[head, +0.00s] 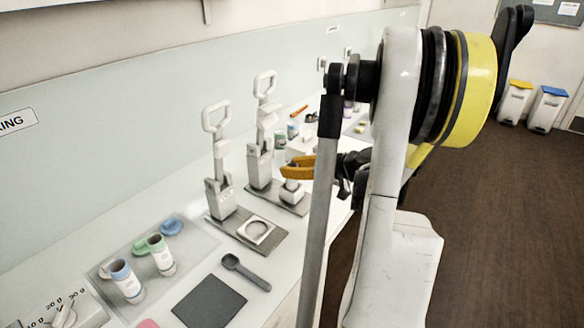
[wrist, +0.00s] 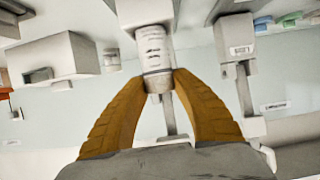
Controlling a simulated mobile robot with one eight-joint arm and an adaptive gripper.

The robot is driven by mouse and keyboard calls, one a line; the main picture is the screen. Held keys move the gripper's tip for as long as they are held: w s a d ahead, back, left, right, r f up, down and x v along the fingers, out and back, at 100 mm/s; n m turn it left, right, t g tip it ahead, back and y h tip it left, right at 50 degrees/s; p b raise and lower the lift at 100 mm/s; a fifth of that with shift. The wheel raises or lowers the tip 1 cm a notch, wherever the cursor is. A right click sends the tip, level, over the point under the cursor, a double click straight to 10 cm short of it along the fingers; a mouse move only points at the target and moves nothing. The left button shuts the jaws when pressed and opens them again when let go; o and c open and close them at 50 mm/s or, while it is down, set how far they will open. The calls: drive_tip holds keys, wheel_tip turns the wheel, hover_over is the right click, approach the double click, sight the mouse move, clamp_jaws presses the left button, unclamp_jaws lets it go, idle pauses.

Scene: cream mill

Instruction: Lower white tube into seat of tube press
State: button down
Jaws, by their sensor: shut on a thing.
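My gripper (head: 290,170), with orange fingers, is shut on the white tube (head: 291,187) over the base plate of the rear press (head: 262,165). In the wrist view, the fingertips (wrist: 163,78) close on one end of the labelled white tube (wrist: 154,48). The tube looks roughly upright. Its lower end is at or just above the plate (head: 263,193); I cannot tell whether it touches. The seat under it is hidden.
A second press (head: 220,190) stands nearer, with an empty round seat (head: 256,231) on its plate. A dark scoop (head: 245,271) and a dark square pad (head: 209,302) lie in front.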

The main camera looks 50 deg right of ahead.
drive_tip(key=shift+f, duration=0.25)
idle(0.4)
drive_tip(key=c, duration=1)
unclamp_jaws()
drive_tip(key=shift+r, duration=0.1)
wheel_tip(320, 180, up, 6)
drive_tip(key=p, duration=0.4)
